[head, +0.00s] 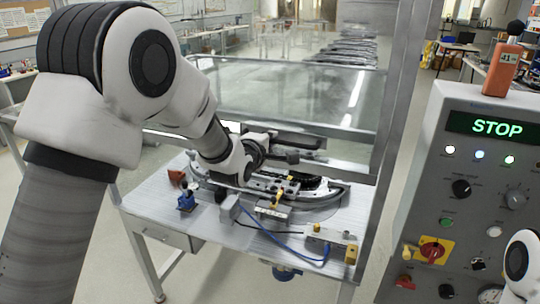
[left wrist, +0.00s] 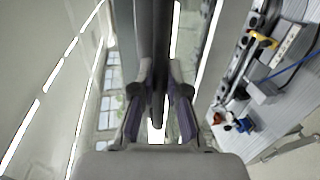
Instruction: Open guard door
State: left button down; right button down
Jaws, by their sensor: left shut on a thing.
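The guard door (head: 290,95) is a clear panel in a grey metal frame, behind the track table in the head view. Whether it stands ajar cannot be told. My left gripper (head: 284,156) reaches in from the left, low in front of the panel. In the left wrist view, my left gripper (left wrist: 160,100) is shut on a dark upright bar (left wrist: 160,50), which looks like the door's handle. The bar runs between both fingers. My own wrist partly hides the grip in the head view.
The table (head: 165,215) carries a curved track (head: 325,198), a blue fixture (head: 186,201) and a blue cable (head: 290,249). A metal post (head: 398,130) stands at the right. Beyond it, a control panel (head: 470,170) shows STOP, with an orange device (head: 503,72) on top.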

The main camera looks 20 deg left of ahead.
pick_arm(q)
jog(key=shift+r+p, duration=0.3)
jog(key=shift+r, duration=0.95)
jog(key=c, duration=1.2)
grip_release()
jog(key=shift+f, duration=0.1)
jog(key=v, duration=1.1)
jog(key=shift+s, duration=0.4)
jog(key=shift+a, duration=0.1)
